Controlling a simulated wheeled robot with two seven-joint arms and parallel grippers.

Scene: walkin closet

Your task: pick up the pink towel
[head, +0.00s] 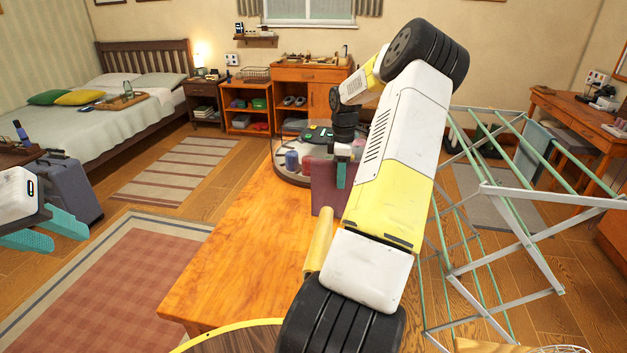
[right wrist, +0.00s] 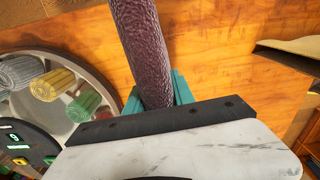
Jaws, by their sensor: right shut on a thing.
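The pink towel, a dull mauve textured cloth, hangs upright over the wooden table in the head view (head: 323,187). In the right wrist view the towel (right wrist: 137,40) runs between the teal fingers of my right gripper (right wrist: 157,92). My right gripper also shows in the head view (head: 342,165), shut on the towel near its upper right edge. Whether the towel's lower end touches the table cannot be told. My left gripper (head: 46,231) is at the left edge, empty, its teal fingers apart, far from the towel.
A round clear-rimmed tray (right wrist: 101,67) with rolled grey, yellow and green items lies beside the towel. A yellow roll (head: 318,241) is near the table's (head: 240,245) right side. A drying rack (head: 500,190) stands right of the table. A suitcase (head: 72,190) stands near my left gripper.

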